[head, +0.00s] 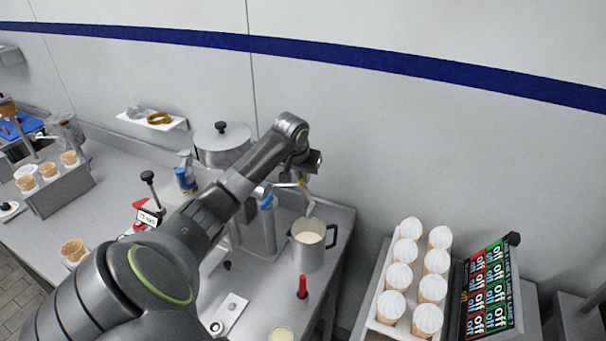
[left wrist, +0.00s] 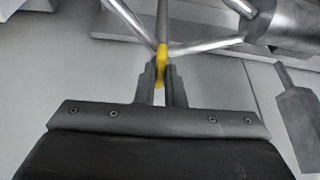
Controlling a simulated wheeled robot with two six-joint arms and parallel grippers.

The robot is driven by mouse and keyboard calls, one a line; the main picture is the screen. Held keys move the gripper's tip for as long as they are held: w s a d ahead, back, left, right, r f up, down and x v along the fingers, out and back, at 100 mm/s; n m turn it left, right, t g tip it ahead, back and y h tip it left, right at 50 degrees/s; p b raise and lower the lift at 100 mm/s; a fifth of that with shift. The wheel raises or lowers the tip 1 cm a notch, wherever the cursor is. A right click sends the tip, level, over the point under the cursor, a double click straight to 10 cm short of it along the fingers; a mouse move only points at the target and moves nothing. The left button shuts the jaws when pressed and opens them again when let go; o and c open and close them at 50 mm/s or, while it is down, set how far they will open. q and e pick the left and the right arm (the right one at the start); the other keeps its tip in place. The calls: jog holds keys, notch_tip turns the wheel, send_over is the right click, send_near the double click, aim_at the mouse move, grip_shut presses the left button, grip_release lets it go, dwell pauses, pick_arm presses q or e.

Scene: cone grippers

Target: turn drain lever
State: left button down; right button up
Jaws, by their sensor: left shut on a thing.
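The drain lever (left wrist: 162,66) shows as a yellow piece among thin metal rods in the left wrist view. My left gripper (left wrist: 162,80) is shut on it, with one dark finger on each side. In the head view, the left arm reaches from the lower left over the counter, and the left gripper (head: 299,172) points down beside a metal spout. A bit of yellow (head: 289,185) shows under the gripper there. The lever's full shape and angle are partly hidden by the gripper. My right gripper is in neither view.
A steel jug (head: 308,258) with pale liquid stands below the spout. A red-handled tool (head: 302,287) stands in front of it. A lidded pot (head: 221,142) is behind the arm. A tray of filled cones (head: 375,295) and a sign panel (head: 487,292) are at right.

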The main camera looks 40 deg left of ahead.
pick_arm(q)
jog(key=n+p, duration=0.1)
jog(key=p, duration=0.1)
jog(key=shift+d+r+n+y+p, duration=0.1)
jog(key=shift+r+n+y+p, duration=0.2)
jog(key=shift+n+p, duration=0.1)
jog(key=n+g+p, duration=0.1)
jog(key=n, duration=0.1)
jog(key=shift+w+f+n+y+p, duration=0.1)
jog(key=shift+n+y+p, duration=0.25)
jog(key=shift+n+y, duration=0.05)
jog(key=shift+f+n+y, duration=0.1)
jog(key=shift+n+y, duration=0.2)
jog(key=shift+n, duration=0.6)
jog(key=n+g, duration=0.1)
jog(key=n, duration=0.1)
jog(key=n+g, duration=0.1)
jog(key=n, duration=0.1)
jog(key=shift+w+n+y, duration=0.2)
jog(key=shift+n+y, duration=0.1)
jog(key=shift+y, duration=0.1)
jog(key=n+g, duration=0.2)
jog(key=n, duration=0.3)
jog(key=shift+w+n, duration=0.15)
jog(key=shift+n, duration=0.45)
jog(key=shift+g, duration=0.3)
jog(key=c, duration=1.5)
grip_release()
